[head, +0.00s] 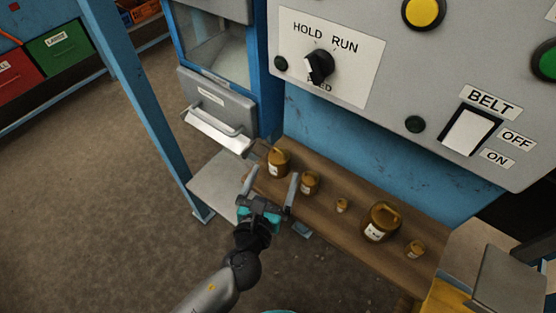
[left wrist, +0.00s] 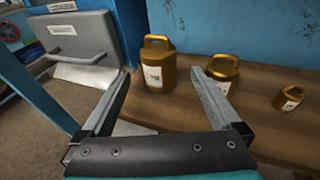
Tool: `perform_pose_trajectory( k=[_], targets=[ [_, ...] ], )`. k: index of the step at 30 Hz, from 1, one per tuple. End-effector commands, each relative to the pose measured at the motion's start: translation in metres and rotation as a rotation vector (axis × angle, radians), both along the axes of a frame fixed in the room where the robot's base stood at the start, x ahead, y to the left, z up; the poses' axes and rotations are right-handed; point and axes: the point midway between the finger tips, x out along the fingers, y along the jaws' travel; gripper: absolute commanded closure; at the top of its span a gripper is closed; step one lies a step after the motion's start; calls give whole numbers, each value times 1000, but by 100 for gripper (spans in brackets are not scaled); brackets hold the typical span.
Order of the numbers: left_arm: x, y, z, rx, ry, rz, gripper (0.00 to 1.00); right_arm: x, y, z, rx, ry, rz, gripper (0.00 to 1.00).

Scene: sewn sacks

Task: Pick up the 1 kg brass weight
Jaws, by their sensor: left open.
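Several brass weights with looped handles and pale labels stand on a wooden shelf (head: 330,222). The labels are too small to read, so I cannot tell which is the 1 kg one. In the head view they run from a tall weight (head: 279,163) at the left, through a squat weight (head: 310,184) and a tiny weight (head: 342,206), to a large weight (head: 381,223) and a small weight (head: 415,249). My left gripper (head: 274,182) is open and empty, its fingers pointing toward the tall weight (left wrist: 157,66), just short of it. My right gripper is not in view.
A grey control panel (head: 390,115) with a knob and belt switch overhangs the shelf's back. A blue-framed hopper with a grey drawer (head: 218,108) stands left of the weights. A blue post (head: 140,100) rises at the left. Green (head: 58,50) and red bins stand farther off.

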Motion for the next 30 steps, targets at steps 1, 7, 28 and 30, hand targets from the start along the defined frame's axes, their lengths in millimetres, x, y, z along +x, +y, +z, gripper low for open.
perform_pose_trajectory(
  k=[1,7,28,30],
  targets=[
    [10,-3,-1,0,-2,0,3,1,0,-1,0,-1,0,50],
    [30,-7,-7,-2,0,1,3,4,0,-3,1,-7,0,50],
    [81,-19,-17,-2,1,0,3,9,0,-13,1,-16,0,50],
    [81,-19,-17,-2,1,0,3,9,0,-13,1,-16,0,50]
  ],
)
